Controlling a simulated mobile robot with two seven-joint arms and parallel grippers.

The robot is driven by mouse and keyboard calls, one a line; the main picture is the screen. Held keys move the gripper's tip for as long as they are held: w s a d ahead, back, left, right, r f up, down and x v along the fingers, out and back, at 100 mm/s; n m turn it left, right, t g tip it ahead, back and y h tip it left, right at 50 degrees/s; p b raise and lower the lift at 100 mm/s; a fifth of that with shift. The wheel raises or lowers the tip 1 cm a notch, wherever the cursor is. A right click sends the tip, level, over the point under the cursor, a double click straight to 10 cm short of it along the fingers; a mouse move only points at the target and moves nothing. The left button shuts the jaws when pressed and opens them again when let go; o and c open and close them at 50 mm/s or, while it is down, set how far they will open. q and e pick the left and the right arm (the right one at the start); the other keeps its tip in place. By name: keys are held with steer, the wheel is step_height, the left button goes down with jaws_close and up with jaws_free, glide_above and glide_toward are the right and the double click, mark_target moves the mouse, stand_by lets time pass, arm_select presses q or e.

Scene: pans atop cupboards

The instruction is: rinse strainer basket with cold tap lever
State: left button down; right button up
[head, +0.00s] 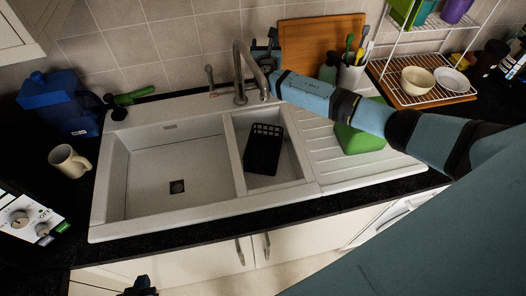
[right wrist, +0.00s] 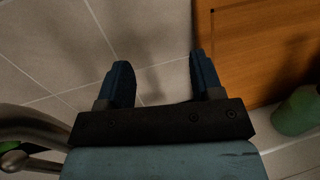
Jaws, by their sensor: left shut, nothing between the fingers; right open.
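The black strainer basket (head: 264,149) sits in the small right basin of the white sink (head: 190,207), leaning slightly. The curved metal tap (head: 239,72) stands behind it, its spout over the small basin side. A tap lever (head: 210,78) with a red mark near its base stands left of the spout. A cold lever cannot be made out; my right gripper (head: 268,45) covers the area right of the spout. It is open and empty in the right wrist view (right wrist: 163,78), with the tap (right wrist: 35,125) to its left. My left gripper (head: 138,287) is shut and empty at the bottom edge, before the counter.
A green bottle (right wrist: 295,112) and wooden board (head: 318,35) stand close to my right gripper. A green container (head: 360,138) is on the drainer under my right arm. A mug (head: 68,161), blue jug (head: 58,98) and green-handled item (head: 135,95) are left.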

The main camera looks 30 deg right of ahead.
steer(key=shift+v, duration=2.5)
